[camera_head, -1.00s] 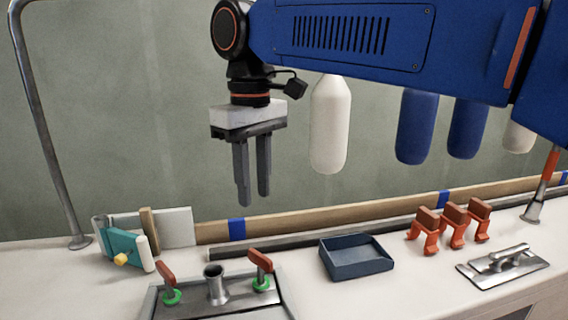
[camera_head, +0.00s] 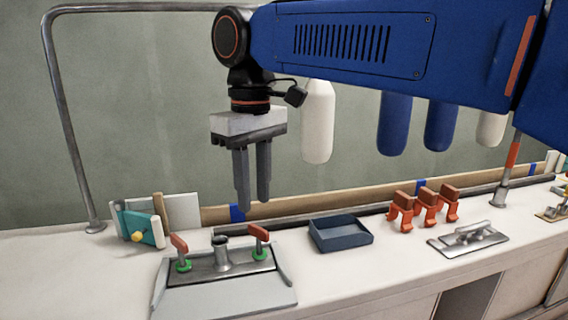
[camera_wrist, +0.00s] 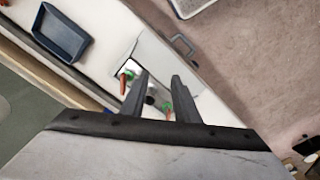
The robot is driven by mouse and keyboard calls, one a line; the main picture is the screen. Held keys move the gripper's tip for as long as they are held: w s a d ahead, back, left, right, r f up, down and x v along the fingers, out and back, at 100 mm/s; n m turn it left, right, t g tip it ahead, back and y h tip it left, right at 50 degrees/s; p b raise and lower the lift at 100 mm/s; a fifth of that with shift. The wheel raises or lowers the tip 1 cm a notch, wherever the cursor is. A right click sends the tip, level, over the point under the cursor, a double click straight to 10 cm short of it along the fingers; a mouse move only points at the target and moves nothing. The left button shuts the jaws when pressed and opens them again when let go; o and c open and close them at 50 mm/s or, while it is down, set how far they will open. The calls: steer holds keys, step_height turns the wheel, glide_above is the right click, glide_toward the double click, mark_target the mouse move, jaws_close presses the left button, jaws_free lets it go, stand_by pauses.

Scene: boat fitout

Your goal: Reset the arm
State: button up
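My gripper (camera_head: 253,206) hangs pointing down in the head view, above the counter and behind the metal plate with red-handled valves. Its two grey fingers stand a small gap apart with nothing between them. In the wrist view my gripper (camera_wrist: 160,82) also shows its fingers apart and empty, with the valve plate beyond the tips. My blue arm reaches in from the upper right.
The counter (camera_head: 380,275) carries a valve plate (camera_head: 205,268), a dark blue tray (camera_head: 340,233), several orange clamps (camera_head: 427,208) and a metal hatch plate (camera_head: 468,239). A teal box (camera_head: 138,228) stands left, near a metal rail (camera_head: 67,130). White and blue fenders (camera_head: 318,122) hang behind.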

steer(key=s+d+f+m+t, duration=0.1)
steer(key=s+d+f+m, duration=0.1)
steer(key=d+f, duration=0.5)
steer(key=s+d+f+m+t, duration=0.1)
steer(key=d+f+m, duration=0.2)
steer(key=d, duration=0.8)
steer(key=s+d+f+m+t, duration=0.1)
steer(key=s+d+f+m, duration=0.1)
steer(key=d+f, duration=0.6)
steer(key=s+d+f+m+t, duration=0.1)
steer(key=s+d+f+m, duration=0.1)
steer(key=s+d+f, duration=0.3)
steer(key=d+f, duration=0.2)
steer(key=d, duration=0.1)
steer(key=shift+s+d+m+t, duration=0.2)
steer(key=shift+s+m+t, duration=0.1)
steer(key=shift+m, duration=0.1)
steer(key=shift+w, duration=0.1)
